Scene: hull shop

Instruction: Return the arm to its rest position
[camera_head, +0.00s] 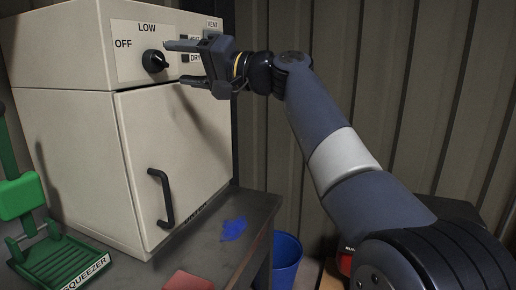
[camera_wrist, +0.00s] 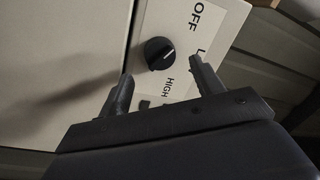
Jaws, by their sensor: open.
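My gripper (camera_head: 176,63) is open and empty at the end of my raised arm, in front of the upper panel of a cream cabinet. Its two fingers point left toward a black knob (camera_head: 155,61), one finger higher than the other. In the wrist view the knob (camera_wrist: 159,53) shows beyond the open fingertips of my gripper (camera_wrist: 161,84), apart from them. The knob's white plate (camera_head: 128,68) reads OFF and LOW in the head view, and HIGH shows in the wrist view. The white mark on the knob is too small to read surely.
The cream cabinet (camera_head: 75,140) has a shut door with a black handle (camera_head: 162,197). It stands on a dark bench (camera_head: 262,212) with a blue patch (camera_head: 233,229) and a red item (camera_head: 188,281). A green squeezer (camera_head: 60,262) is at left. A blue bucket (camera_head: 287,260) stands below.

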